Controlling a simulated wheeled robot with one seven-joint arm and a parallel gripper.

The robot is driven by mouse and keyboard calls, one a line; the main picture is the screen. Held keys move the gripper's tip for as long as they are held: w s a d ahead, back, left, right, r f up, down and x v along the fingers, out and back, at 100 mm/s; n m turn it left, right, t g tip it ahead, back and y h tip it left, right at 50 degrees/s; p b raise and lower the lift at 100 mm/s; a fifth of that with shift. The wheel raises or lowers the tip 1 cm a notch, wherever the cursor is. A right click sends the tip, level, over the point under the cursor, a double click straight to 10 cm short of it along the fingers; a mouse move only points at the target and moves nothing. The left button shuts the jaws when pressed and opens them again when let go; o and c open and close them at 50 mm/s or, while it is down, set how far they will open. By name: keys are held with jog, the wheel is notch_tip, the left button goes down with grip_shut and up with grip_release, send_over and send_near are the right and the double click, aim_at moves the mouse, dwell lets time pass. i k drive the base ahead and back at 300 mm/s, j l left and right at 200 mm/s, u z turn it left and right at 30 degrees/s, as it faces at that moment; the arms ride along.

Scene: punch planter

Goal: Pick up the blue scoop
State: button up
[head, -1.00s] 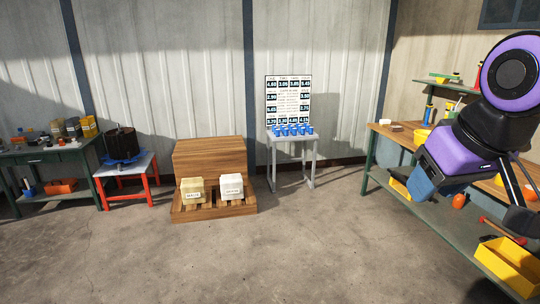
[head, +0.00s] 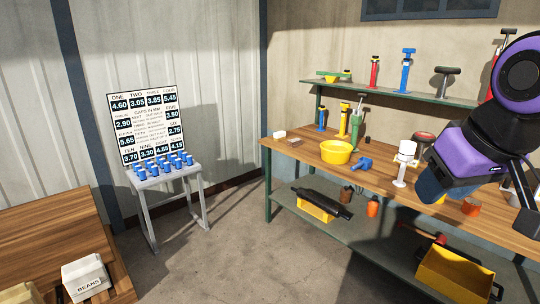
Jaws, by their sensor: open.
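A small blue object (head: 362,163) lies on the wooden workbench right of the yellow bowl (head: 336,153); it may be the blue scoop, but its shape is too small to be sure. My gripper (head: 527,215) shows only in part at the right edge, below my purple and black arm, open and apart from the blue object. My arm hides part of the bench's right side.
The workbench (head: 303,152) has a white stand (head: 401,166) near the blue object. Several tools stand on the shelf (head: 361,93) above. A grey stand (head: 150,182) with several blue pieces is at left. A yellow bin (head: 452,280) sits on the lower shelf. Floor in front is clear.

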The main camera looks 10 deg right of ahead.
aim_at(363, 163)
jog(key=i+l+z, duration=0.15)
jog(key=i+z, duration=0.15)
jog(key=i, duration=0.4)
jog(key=i+z, duration=0.3)
jog(key=i, duration=0.4)
jog(key=i+j+z, duration=0.15)
jog(key=i+z, duration=0.15)
jog(key=i, duration=0.4)
jog(key=i+u, duration=0.15)
jog(key=i, duration=0.15)
